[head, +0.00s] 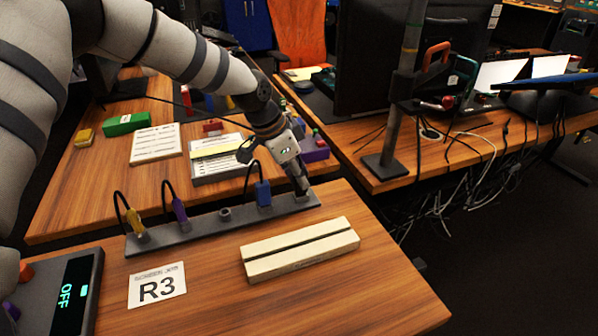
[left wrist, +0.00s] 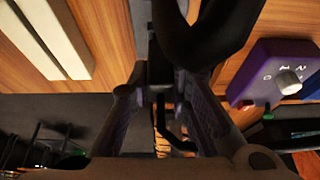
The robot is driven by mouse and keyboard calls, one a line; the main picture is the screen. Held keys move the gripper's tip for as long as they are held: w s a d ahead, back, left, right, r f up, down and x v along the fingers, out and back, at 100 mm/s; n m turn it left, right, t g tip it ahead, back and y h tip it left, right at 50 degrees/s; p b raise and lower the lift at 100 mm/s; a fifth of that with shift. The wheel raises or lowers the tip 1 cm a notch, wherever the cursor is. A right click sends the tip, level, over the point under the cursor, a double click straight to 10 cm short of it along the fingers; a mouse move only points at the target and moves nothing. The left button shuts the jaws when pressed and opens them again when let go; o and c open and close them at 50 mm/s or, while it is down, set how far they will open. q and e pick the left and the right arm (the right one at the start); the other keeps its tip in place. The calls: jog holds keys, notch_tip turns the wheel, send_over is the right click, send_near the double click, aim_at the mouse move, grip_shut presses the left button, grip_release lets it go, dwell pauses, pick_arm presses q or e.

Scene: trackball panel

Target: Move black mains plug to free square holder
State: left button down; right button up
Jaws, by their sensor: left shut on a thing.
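A grey strip (head: 185,232) of plug holders lies across the table. A yellow plug (head: 135,221), a purple plug (head: 180,212) and a blue plug (head: 263,193) stand in it, each with a looped cable. One holder (head: 225,214) between the purple and blue plugs is empty; its shape is too small to tell. My left gripper (head: 301,188) is at the strip's right end, pointing down, shut on the black plug. In the left wrist view the dark plug (left wrist: 160,77) sits between the fingers, with its thick black cable (left wrist: 200,45) looping above. Its lower end is hidden.
A cream grooved block (head: 300,251) lies in front of the strip, near an R3 card (head: 157,287) and an OFF display box (head: 72,292). A purple knob box (left wrist: 272,72) is close by the gripper. Papers (head: 156,144) lie behind.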

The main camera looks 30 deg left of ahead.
pick_arm(q)
jog(key=shift+f, duration=0.35)
jog(key=c, duration=1.4)
grip_release()
jog(key=shift+r, duration=0.1)
jog(key=v, duration=1.2)
